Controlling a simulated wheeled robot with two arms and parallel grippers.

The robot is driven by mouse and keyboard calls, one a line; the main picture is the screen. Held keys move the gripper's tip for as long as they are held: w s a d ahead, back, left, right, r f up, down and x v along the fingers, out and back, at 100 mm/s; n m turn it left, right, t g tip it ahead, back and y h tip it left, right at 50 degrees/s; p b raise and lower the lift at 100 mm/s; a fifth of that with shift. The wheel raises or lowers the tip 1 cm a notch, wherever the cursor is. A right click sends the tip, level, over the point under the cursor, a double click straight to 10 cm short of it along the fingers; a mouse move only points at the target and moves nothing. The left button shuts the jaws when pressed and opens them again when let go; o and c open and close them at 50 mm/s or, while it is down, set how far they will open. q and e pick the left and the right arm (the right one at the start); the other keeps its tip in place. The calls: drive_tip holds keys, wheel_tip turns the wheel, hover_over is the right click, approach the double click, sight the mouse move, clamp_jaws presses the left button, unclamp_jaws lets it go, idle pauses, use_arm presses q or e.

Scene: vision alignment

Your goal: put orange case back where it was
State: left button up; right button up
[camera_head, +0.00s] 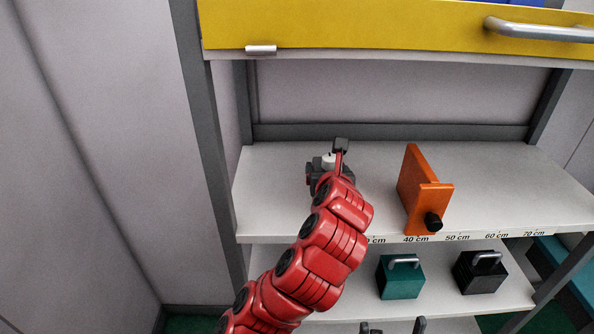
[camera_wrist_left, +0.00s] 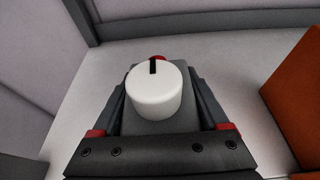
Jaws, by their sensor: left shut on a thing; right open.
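An orange L-shaped case (camera_head: 416,190) with a black knob stands upright on the white upper shelf, near its front edge. It also shows at the right edge in the left wrist view (camera_wrist_left: 299,95). My left gripper (camera_head: 328,168) is over the upper shelf, left of the orange case and apart from it. It is shut around a white round knob (camera_wrist_left: 154,96) with a dark mark on top.
A ruler strip (camera_head: 455,237) runs along the front edge of the upper shelf (camera_head: 500,185). A green weight (camera_head: 400,280) and a black weight (camera_head: 479,274) stand on the shelf below. A yellow drawer front (camera_head: 380,28) hangs above. The upper shelf is clear right of the case.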

use_arm(q)
drive_tip(key=w+a+p, duration=0.1)
drive_tip(key=a, duration=0.1)
drive_tip(key=w+a, duration=0.1)
drive_tip(key=a, duration=0.1)
drive_tip(key=w+a+p, duration=0.1)
drive_tip(key=a, duration=0.1)
drive_tip(key=shift+a+f+p, duration=0.2)
drive_tip(key=shift+f+p, duration=0.1)
drive_tip(key=shift+f, duration=0.05)
wheel_tip(320, 180, down, 3)
drive_tip(key=shift+d+f+p, duration=0.1)
drive_tip(key=shift+p, duration=0.9)
drive_tip(key=shift+f, duration=0.2)
drive_tip(key=o, duration=1.4)
drive_tip(key=shift+f, duration=0.1)
